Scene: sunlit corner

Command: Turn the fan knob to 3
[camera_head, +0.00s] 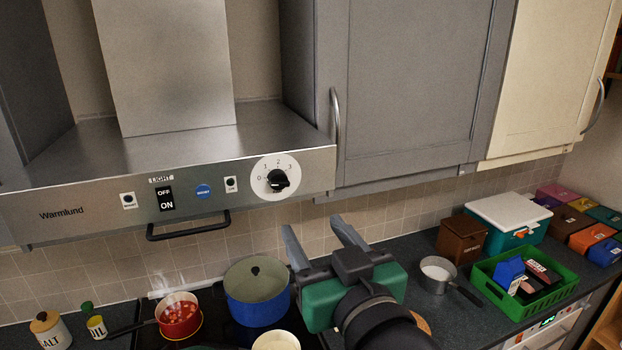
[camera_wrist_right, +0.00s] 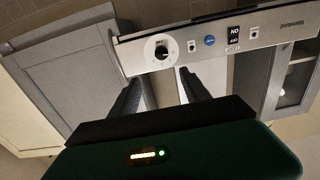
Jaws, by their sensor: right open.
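The fan knob (camera_head: 278,181) is black and sits on a white round dial marked 0, 1, 2 and 3, at the right end of the range hood's front panel (camera_head: 95,205). Which number it points at is hard to tell. The knob also shows in the right wrist view (camera_wrist_right: 161,53), upside down, just beyond and between the fingertips. My right gripper (camera_head: 315,229) is green and grey, open and empty, below and a little right of the knob in the head view, apart from it. It also shows in the wrist view (camera_wrist_right: 160,78). My left gripper is out of view.
A light switch (camera_head: 165,198) and a handle bar (camera_head: 188,227) are on the hood. Grey cupboards (camera_head: 415,80) hang to the right. Below are a blue pot (camera_head: 257,303), a steaming red pan (camera_head: 179,318), a saucepan (camera_head: 437,275) and a green crate (camera_head: 500,291).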

